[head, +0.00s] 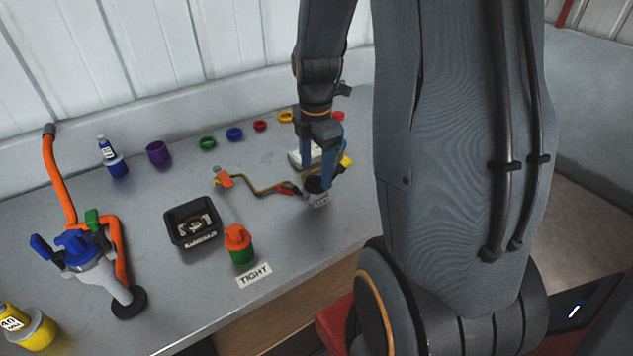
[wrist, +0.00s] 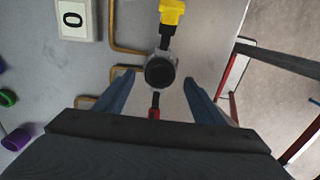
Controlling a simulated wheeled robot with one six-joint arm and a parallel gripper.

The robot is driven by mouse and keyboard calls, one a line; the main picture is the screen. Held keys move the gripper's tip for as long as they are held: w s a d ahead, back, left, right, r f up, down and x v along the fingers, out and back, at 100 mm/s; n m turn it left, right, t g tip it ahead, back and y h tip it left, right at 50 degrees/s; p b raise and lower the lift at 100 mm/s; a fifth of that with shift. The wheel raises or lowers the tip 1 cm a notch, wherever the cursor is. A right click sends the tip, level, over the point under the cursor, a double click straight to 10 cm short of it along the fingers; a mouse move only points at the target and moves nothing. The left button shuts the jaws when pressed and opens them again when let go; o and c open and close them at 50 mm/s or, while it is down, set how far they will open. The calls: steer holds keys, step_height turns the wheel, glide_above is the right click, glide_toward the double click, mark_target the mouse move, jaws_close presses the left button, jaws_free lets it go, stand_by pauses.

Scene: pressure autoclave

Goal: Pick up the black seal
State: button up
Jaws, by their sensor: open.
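A round black piece (wrist: 160,72), which looks like the black seal, sits at the top of a small grey fitting (head: 318,201). In the head view the black piece (head: 315,185) is partly hidden by my fingers. I cannot tell whether it is a separate ring or the fitting's dark mouth. My gripper (head: 316,172) points down over the fitting with its blue fingers apart. In the wrist view my gripper (wrist: 159,77) has one fingertip on each side of the black piece, with gaps visible on both sides. Nothing is held.
A brass pipe (head: 258,191), a red handle (head: 287,189) and a yellow handle (wrist: 172,12) adjoin the fitting. A black tray (head: 172,238) and an orange-green canister (head: 240,246) stand left. The table's front edge is near.

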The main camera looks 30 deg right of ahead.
steer(key=shift+f+p, duration=0.3)
steer(key=shift+f, duration=1.15)
steer(key=c, duration=1.1)
steer(key=shift+c, duration=0.2)
steer(key=shift+r, duration=0.2)
